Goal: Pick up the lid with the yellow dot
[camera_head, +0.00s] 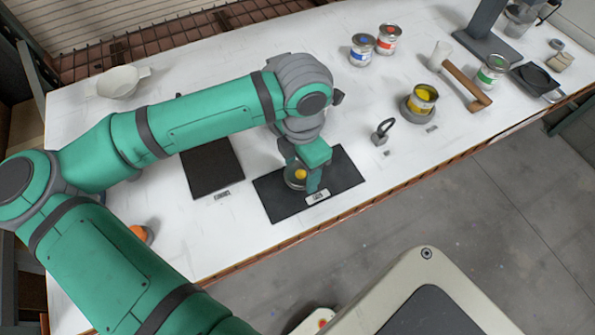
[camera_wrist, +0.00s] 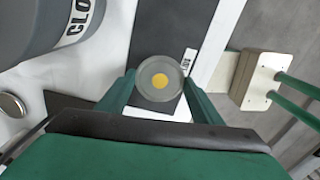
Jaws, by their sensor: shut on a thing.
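The lid with the yellow dot (camera_wrist: 160,81) is a round grey disc. In the wrist view it sits between the two fingers of my gripper (camera_wrist: 160,90), which are shut on its rim from both sides. In the head view the lid (camera_head: 298,174) shows partly behind my gripper (camera_head: 303,181), over the dark mat with a white label (camera_head: 345,175). I cannot tell whether the lid touches the mat. Part of its edge is hidden by the fingers.
A second dark mat (camera_head: 212,166) lies to the left. An open can of yellow paint (camera_head: 422,99), a mallet (camera_head: 467,83), blue (camera_head: 361,49), red (camera_head: 388,39) and green (camera_head: 490,72) cans stand to the right. A white bowl (camera_head: 119,82) is at the back left.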

